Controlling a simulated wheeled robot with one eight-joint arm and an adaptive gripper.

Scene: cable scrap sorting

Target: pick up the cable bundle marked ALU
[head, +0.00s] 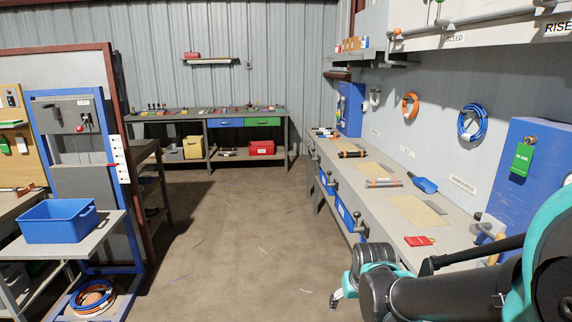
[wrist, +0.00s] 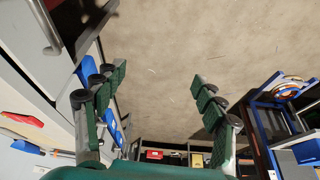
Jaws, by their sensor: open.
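Short cable bundles lie on the long grey bench (head: 440,222) along the right wall in the head view. One is a dark bundle with orange-red parts (head: 352,154); a greyer bundle (head: 383,183) lies nearer. Smaller pieces (head: 325,133) lie farther back. I cannot read ALU on any of them. My gripper (wrist: 160,84) is open and empty in the wrist view, its green-padded fingers spread over bare floor, apart from the bench at the left. My arm fills the lower right of the head view.
A blue scoop (head: 423,184) and a red tag (head: 419,241) lie on the bench. Clamps stand at its front edge. A blue bin (head: 59,221) sits on a left-hand stand. A back bench (head: 196,116) holds tools. The floor between is clear apart from thin scraps.

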